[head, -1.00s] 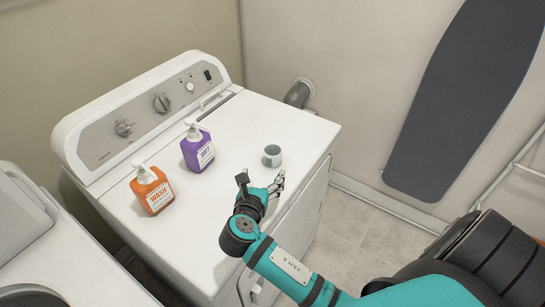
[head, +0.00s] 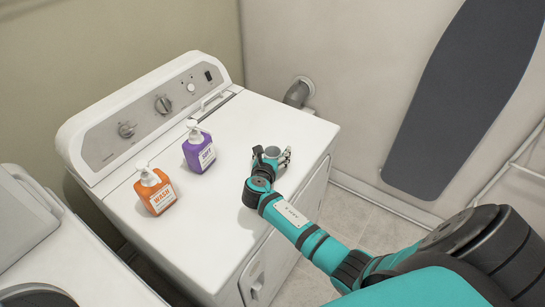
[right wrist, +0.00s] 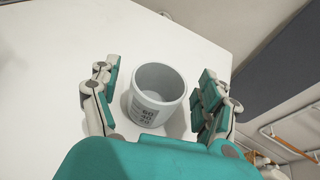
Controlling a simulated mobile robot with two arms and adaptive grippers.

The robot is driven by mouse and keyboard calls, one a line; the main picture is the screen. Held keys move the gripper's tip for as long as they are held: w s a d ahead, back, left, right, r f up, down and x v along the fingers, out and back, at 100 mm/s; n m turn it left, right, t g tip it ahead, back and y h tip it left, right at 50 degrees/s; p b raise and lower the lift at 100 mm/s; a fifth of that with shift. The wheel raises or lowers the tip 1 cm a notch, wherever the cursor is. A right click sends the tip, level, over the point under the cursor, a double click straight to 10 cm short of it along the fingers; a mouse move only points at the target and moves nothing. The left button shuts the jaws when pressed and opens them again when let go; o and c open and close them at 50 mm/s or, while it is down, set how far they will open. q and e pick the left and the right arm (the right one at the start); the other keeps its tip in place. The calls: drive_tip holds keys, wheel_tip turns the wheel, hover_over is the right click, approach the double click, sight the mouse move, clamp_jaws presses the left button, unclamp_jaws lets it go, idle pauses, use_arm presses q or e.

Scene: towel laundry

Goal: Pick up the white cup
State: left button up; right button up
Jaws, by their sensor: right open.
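The white cup (head: 271,152) stands upright on top of the white machine, near its right edge. In the right wrist view the cup (right wrist: 157,92) is empty inside and has dark printed numbers on its near side. My right gripper (head: 271,157) is open, with one finger on each side of the cup. In the right wrist view its fingers (right wrist: 158,95) look apart from the cup, with a gap on both sides. In the head view the gripper partly hides the cup. My left gripper is not in view.
An orange wash bottle (head: 156,192) and a purple pump bottle (head: 199,150) stand left of the cup on the machine (head: 232,225). The control panel (head: 150,112) rises at the back. A dark ironing board (head: 465,100) leans on the right wall.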

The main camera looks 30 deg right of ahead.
drive_tip(key=shift+w+d+f, duration=0.15)
drive_tip(key=shift+w+d, duration=0.1)
drive_tip(key=shift+s, duration=0.1)
drive_tip(key=c, duration=1)
